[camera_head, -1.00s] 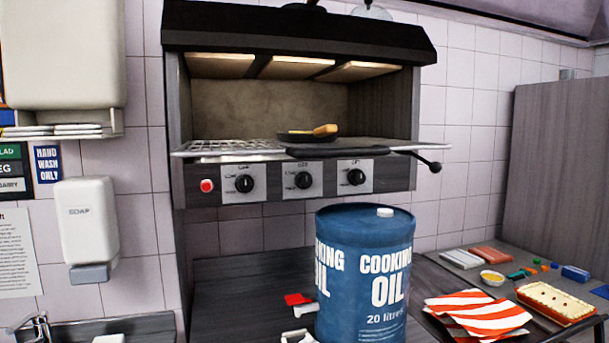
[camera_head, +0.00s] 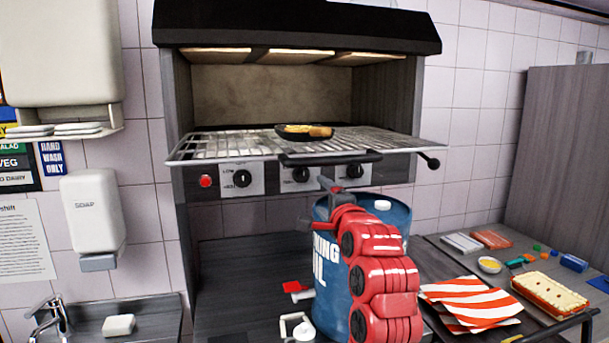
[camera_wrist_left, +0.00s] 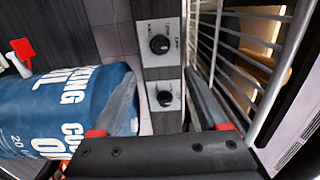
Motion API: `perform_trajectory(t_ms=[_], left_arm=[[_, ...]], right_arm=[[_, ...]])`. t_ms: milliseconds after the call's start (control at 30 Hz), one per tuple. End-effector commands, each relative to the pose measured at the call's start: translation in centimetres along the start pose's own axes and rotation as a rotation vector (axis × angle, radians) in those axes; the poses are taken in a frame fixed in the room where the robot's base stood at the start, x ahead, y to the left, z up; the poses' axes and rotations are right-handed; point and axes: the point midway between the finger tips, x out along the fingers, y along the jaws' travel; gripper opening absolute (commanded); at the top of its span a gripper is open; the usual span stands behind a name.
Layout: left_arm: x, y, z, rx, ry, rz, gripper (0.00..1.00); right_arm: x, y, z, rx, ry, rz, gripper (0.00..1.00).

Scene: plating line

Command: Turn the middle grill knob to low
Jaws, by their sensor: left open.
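The middle grill knob (camera_head: 301,174) is a black dial on a pale plate under the grill rack. The left knob (camera_head: 242,178) and right knob (camera_head: 355,171) flank it; their pointer settings are too small to read. My red left arm rises in front of the oil drum, and its gripper (camera_head: 329,186) is just below and in front of the panel, right of the middle knob. In the left wrist view the open, empty jaws (camera_wrist_left: 165,108) lie either side of one knob (camera_wrist_left: 165,97), with another knob (camera_wrist_left: 160,44) above. I cannot tell which knob is between them, nor any contact.
A blue cooking oil drum (camera_head: 326,268) stands close beneath my arm. The grill rack (camera_head: 225,147) juts out above the knobs, with a pan (camera_head: 292,132) of food on it. A red button (camera_head: 206,181) sits far left.

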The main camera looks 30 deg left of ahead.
Motion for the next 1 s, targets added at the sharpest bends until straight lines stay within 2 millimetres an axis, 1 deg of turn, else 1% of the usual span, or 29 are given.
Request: perform_trajectory(t_ms=[167,400,600,800,1000], left_arm=[[3.8,-0.3,0.1,0.005,-0.004,0.002,0.77],[9.6,-0.3,0.0,0.006,-0.001,0.003,0.77],[13.5,-0.3,-0.1,0.002,0.001,0.000,0.77],[15.5,-0.1,-0.2,0.002,0.003,-0.002,0.77],[16.2,0.1,-0.3,0.001,0.004,0.000,0.77]], right_arm=[[1.6,0.1,-0.3,0.000,0.000,0.000,0.50],[3.7,0.2,-0.6,0.000,0.000,0.000,0.50],[5.0,0.2,-0.8,0.000,0.000,0.000,0.50],[5.6,0.3,-0.9,0.000,0.000,0.000,0.50],[5.7,0.3,-1.0,0.000,0.000,0.000,0.50]])
